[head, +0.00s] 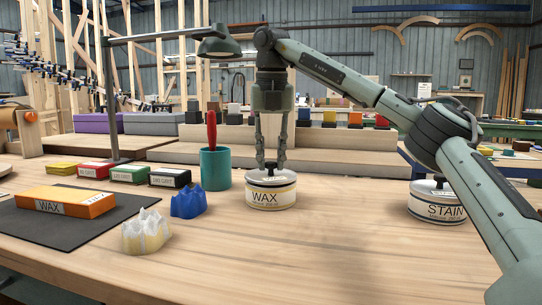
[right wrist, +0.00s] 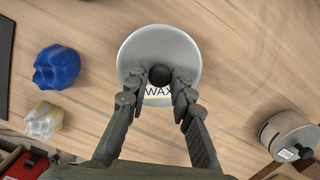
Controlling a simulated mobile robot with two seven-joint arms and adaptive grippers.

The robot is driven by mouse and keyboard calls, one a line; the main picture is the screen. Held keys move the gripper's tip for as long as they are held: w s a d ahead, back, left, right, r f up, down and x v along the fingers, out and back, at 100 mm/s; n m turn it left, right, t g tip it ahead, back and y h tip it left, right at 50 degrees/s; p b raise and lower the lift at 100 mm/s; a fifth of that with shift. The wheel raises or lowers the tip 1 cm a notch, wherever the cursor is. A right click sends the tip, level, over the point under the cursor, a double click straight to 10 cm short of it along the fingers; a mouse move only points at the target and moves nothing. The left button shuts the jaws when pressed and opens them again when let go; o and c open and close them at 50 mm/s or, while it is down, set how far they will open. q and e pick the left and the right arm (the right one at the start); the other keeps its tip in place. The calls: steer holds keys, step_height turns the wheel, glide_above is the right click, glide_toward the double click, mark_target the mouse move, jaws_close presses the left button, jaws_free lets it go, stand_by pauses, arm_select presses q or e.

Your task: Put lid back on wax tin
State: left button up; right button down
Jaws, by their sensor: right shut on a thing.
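The wax tin (head: 270,196) is a round cream tin labelled WAX, upright on the bench. Its grey lid (head: 284,179), with a dark knob, is level at the tin's top. I cannot tell whether it is fully seated. My right gripper (head: 271,165) points straight down over the tin, its fingers closed around the knob. In the right wrist view the dark knob (right wrist: 160,75) sits between the fingertips, at the middle of the round lid (right wrist: 160,42). My left gripper is not in view.
A blue lump (head: 188,202) and a whitish lump (head: 146,232) lie left of the tin. A teal cup (head: 215,169) stands behind left. A stain tin (head: 437,205) stands at right, by my arm. An orange wax box (head: 66,202) lies on a dark mat. The front bench is clear.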

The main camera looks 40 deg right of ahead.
steer(key=shift+p, duration=0.3)
stand_by(0.6)
steer(key=c, duration=1.2)
jaws_free()
steer(key=shift+o, duration=0.4)
steer(key=o, duration=0.4)
steer(key=shift+c, duration=0.2)
steer(key=shift+r+p, duration=3.5)
steer(key=shift+p, duration=0.15)
